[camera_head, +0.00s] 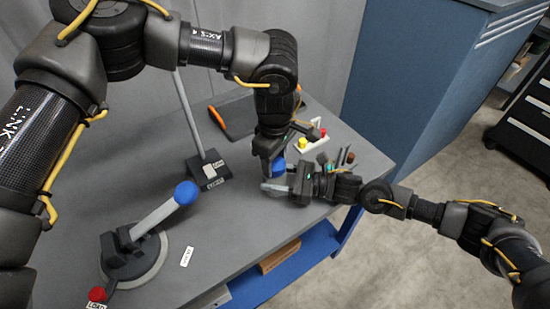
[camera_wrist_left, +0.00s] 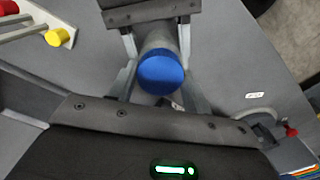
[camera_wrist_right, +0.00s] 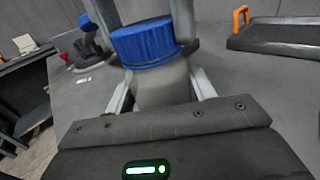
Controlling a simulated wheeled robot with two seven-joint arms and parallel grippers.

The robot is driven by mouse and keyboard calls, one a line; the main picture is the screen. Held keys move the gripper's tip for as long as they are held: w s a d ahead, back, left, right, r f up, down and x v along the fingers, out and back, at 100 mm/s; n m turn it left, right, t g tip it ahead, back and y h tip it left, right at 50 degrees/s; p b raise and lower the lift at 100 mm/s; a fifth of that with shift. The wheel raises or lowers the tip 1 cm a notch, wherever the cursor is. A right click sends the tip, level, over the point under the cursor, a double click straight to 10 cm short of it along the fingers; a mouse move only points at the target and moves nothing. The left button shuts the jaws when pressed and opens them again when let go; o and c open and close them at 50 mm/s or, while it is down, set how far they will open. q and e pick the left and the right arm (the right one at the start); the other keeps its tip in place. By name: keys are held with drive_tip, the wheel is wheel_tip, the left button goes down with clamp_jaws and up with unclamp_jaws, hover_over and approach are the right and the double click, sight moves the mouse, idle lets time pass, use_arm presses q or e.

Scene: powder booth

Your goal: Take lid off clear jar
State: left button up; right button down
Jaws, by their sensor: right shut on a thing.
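The clear jar (camera_head: 272,188) has a blue lid (camera_head: 279,167) on top. The lid also shows in the left wrist view (camera_wrist_left: 161,72) and the right wrist view (camera_wrist_right: 145,42). My right gripper (camera_head: 290,186) is shut on the jar's body, which shows between its fingers in the right wrist view (camera_wrist_right: 162,86). My left gripper (camera_head: 270,158) reaches down from above. Its fingers stand on both sides of the lid and look open, very close to its rim. Whether the jar's base touches the table is hard to tell.
The grey table (camera_head: 235,240) carries a lever device with a blue knob (camera_head: 186,193) at the left and a dark base with a rod (camera_head: 205,170) behind it. A white piece with yellow and red knobs (camera_head: 311,141) sits close behind the grippers. A black tray (camera_head: 238,115) lies farther back.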

use_arm(q)
drive_tip(key=c, duration=0.5)
drive_tip(key=n, duration=0.7)
drive_tip(key=shift+n, duration=0.3)
drive_tip(key=n, duration=1.8)
drive_tip(key=shift+r, duration=0.1)
drive_tip(key=n, duration=1.4)
drive_tip(key=shift+n, duration=0.3)
drive_tip(key=n, duration=0.3)
drive_tip(key=shift+d, duration=0.1)
drive_tip(key=shift+r, duration=0.25)
